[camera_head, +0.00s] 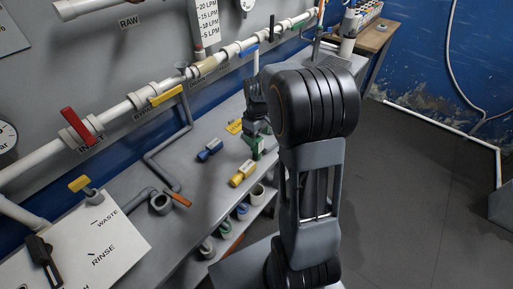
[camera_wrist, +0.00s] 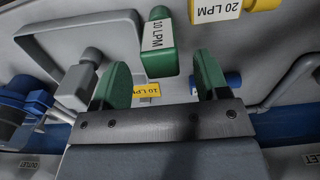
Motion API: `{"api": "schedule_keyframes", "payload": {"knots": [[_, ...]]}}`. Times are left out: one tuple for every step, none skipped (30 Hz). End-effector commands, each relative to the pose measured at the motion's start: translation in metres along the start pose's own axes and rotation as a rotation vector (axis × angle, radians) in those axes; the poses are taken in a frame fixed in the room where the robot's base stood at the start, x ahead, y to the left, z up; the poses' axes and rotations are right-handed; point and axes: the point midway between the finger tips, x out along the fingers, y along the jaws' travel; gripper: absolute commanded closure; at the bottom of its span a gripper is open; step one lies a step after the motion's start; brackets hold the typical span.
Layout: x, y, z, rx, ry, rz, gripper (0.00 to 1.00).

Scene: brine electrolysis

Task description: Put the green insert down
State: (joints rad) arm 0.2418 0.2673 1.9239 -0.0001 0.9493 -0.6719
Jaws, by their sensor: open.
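The green insert (camera_wrist: 160,62) with a white "10 LPM" label lies beyond and between my fingertips in the wrist view. My gripper (camera_wrist: 162,80) is open, its two green-faced fingers spread wide, with a visible gap between them and the insert. In the head view the green insert (camera_head: 257,148) is on the grey bench (camera_head: 185,215) near its front edge, just below my gripper (camera_head: 256,122), partly hidden by my arm. I cannot tell its exact contact with the bench.
A yellow insert (camera_head: 243,174), labelled "20 LPM" in the wrist view (camera_wrist: 222,8), and a blue insert (camera_head: 209,151) lie nearby on the bench. A yellow "10 LPM" tag (camera_wrist: 147,90) is behind. Pipes with a red valve handle (camera_head: 76,125) run along the wall.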

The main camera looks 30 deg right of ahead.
Motion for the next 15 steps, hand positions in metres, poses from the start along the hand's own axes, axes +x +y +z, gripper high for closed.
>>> {"api": "schedule_keyframes", "payload": {"knots": [[0.006,-0.001,0.000,0.000,-0.003,-0.002,0.32],[0.010,-0.001,0.001,0.000,-0.004,-0.003,0.32],[0.016,-0.001,0.001,0.000,-0.005,-0.004,0.32],[0.020,-0.001,0.000,0.000,-0.004,-0.003,0.32],[0.024,-0.002,0.000,0.000,-0.005,-0.004,0.32],[0.029,-0.002,0.000,0.000,-0.004,-0.003,0.32],[0.033,-0.002,0.000,0.000,-0.004,-0.003,0.32],[0.037,-0.002,0.000,0.000,-0.003,-0.003,0.32],[0.041,-0.002,0.000,0.000,-0.003,-0.002,0.32],[0.043,-0.002,0.000,0.000,-0.003,-0.003,0.32],[0.045,-0.002,0.000,0.000,-0.003,-0.003,0.32],[0.047,-0.002,0.000,0.000,-0.002,-0.002,0.32],[0.048,-0.001,0.000,0.000,-0.001,-0.001,0.32],[0.049,-0.001,0.000,0.000,-0.001,-0.001,0.32],[0.049,-0.001,0.000,0.000,-0.001,-0.001,0.32]]}}
